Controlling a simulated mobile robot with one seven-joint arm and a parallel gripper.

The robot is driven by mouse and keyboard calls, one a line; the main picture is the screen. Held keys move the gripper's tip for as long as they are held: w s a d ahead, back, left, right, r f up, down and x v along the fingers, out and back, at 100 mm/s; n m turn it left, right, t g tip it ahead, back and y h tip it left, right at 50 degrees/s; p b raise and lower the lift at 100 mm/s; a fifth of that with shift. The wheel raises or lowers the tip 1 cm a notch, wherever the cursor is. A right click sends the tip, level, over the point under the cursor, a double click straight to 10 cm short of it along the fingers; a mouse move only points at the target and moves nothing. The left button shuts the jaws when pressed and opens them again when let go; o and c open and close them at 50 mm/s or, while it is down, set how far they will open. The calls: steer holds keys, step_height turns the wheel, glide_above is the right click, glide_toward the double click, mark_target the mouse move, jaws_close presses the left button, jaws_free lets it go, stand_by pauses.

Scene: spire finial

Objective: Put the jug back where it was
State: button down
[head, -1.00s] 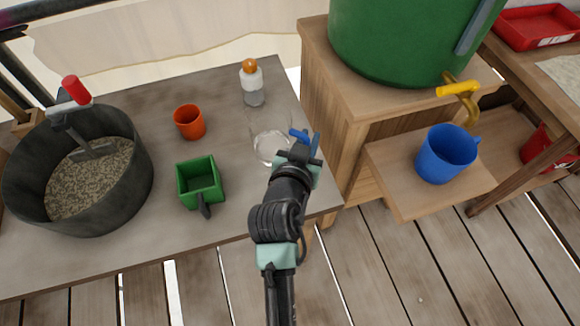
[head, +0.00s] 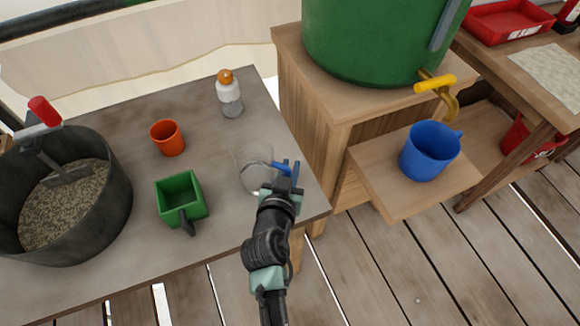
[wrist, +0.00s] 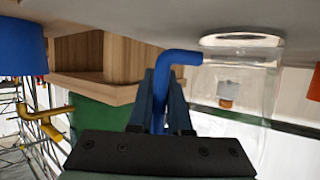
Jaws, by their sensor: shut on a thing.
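A clear jug (head: 252,163) with a blue handle (head: 287,168) is at the right side of the grey table (head: 110,118). It holds some clear liquid. My gripper (head: 284,180) is shut on the blue handle, with the jug to its left. In the wrist view, which looks upside down, the blue handle (wrist: 182,57) runs between the fingers (wrist: 160,100) and the clear jug (wrist: 232,85) stands upright beside them. I cannot tell whether its base touches the table.
An orange cup (head: 167,138), a green box-shaped scoop (head: 180,196), a bottle (head: 229,95) and a dark pot (head: 110,215) stand on the table. To the right, a blue mug (head: 428,155) sits on a low shelf under the green barrel's (head: 375,35) yellow tap (head: 437,86).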

steer(key=c, duration=0.9)
jaws_free()
steer(key=shift+o, duration=0.2)
steer(key=shift+r+p, duration=0.2)
steer(key=shift+p, duration=0.1)
steer(key=v, duration=1.2)
steer(key=w+r+t+y, duration=0.1)
steer(key=w+r+t, duration=0.25)
steer(key=r, duration=1.15)
steer(key=w+r+t, duration=0.3)
steer(key=w+r, duration=0.2)
steer(key=r, duration=0.9)
steer(key=s+r+n+t+y, duration=0.1)
steer(key=s+r+t, duration=0.3)
steer(key=r, duration=0.9)
steer(key=s+r+n+t+y, duration=0.1)
steer(key=s+r, duration=0.5)
steer(key=r, duration=0.8)
steer(key=n+t, duration=0.1)
steer(key=t, duration=0.1)
steer(key=shift+s+a+t+y, duration=0.25)
steer(key=shift+s+t+y, duration=0.05)
steer(key=shift+s+t, duration=0.1)
steer(key=shift+r, duration=0.25)
